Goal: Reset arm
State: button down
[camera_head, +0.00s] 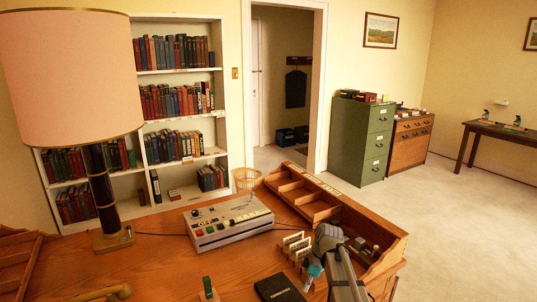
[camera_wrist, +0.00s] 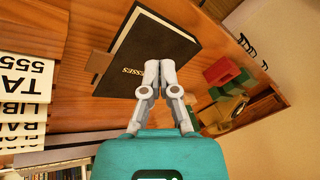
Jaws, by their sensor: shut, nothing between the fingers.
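My gripper (camera_wrist: 160,70) is shut and empty in the wrist view, its two pale fingers together at the tips. Its teal body shows below them. In the head view my arm reaches in at the lower right over the desk (camera_head: 160,265), with the teal part of the gripper just right of the black book (camera_head: 278,290). The fingertips are hard to make out there.
A card rack (camera_head: 293,246) stands close beside my arm, with a wooden compartment organizer (camera_head: 330,190) behind. A grey desk machine (camera_head: 230,222) and a large lamp (camera_head: 100,190) stand left. A green-topped object (camera_head: 208,288) is at the front. Open floor (camera_head: 450,215) lies right.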

jog(key=s+d+r+m+t+h+p, duration=0.1)
jog(key=s+d+r+m+h+p, duration=0.1)
jog(key=s+m, duration=0.4)
jog(key=s+d+r+m+t+h+p, duration=0.1)
jog(key=s+d+r+m+p, duration=0.1)
jog(key=s+m, duration=0.5)
jog(key=shift+d+m+h+p, duration=0.3)
jog(key=shift+m+h+p, duration=0.05)
jog(key=shift+m+h, duration=0.05)
jog(key=shift+s, duration=0.1)
dwell(0.5)
